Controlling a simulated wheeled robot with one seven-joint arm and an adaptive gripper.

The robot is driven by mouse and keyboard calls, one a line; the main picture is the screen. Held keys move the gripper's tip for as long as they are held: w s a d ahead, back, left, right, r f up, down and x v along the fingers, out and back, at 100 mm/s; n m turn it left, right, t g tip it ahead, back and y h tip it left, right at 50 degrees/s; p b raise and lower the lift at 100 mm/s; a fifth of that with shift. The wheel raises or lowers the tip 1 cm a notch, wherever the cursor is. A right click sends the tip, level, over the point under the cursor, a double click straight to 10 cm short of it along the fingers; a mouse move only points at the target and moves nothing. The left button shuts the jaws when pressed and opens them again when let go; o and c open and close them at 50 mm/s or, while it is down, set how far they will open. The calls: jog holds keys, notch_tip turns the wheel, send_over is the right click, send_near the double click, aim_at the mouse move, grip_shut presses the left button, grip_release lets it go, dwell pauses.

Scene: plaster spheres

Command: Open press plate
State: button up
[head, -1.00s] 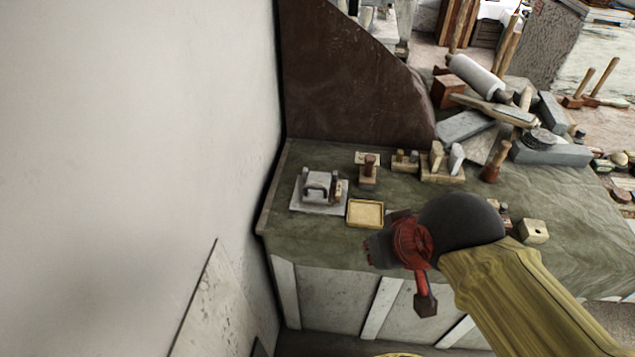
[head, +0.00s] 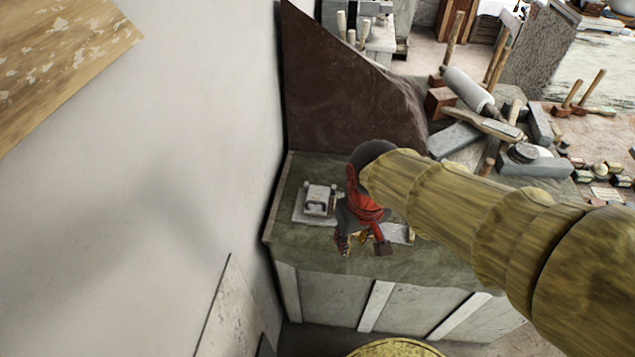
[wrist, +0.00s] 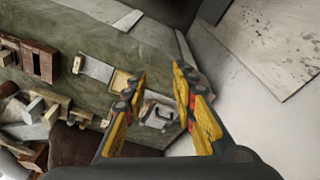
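The press plate (head: 319,199) is a small grey block with a handle on a flat pale base, at the far left of the green-covered bench in the head view. Its upper part appears to lie down on the base. In the wrist view the press plate (wrist: 158,114) shows between my fingers, farther off, partly hidden by the left finger. My gripper (head: 354,241) is to the right of the press plate and nearer the bench's front edge, apart from it. The gripper (wrist: 158,78) is open and empty, with yellow, red and black fingers spread.
A shallow yellow tray (wrist: 121,81) and a pale flat piece (wrist: 97,69) lie close to the press plate. A white wall (head: 200,200) bounds the bench on the left, a dark brown panel (head: 340,90) behind. Stone blocks and tools clutter the right.

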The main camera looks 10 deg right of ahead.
jog(key=w+a+n+g+p, duration=0.1)
jog(key=w+n+g+p, duration=0.15)
jog(key=w+p, duration=0.4)
jog(key=n+t+p, duration=0.3)
jog(key=n, duration=0.7)
send_near(318, 202)
jog(key=shift+h, duration=0.3)
jog(key=shift+a+x, duration=0.15)
jog(key=shift+x, duration=1.8)
jog(key=shift+a+x, duration=0.1)
jog(key=shift+x, duration=1.9)
jog(key=shift+a, duration=0.1)
jog(key=c, duration=0.3)
jog(key=c, duration=0.4)
grip_shut()
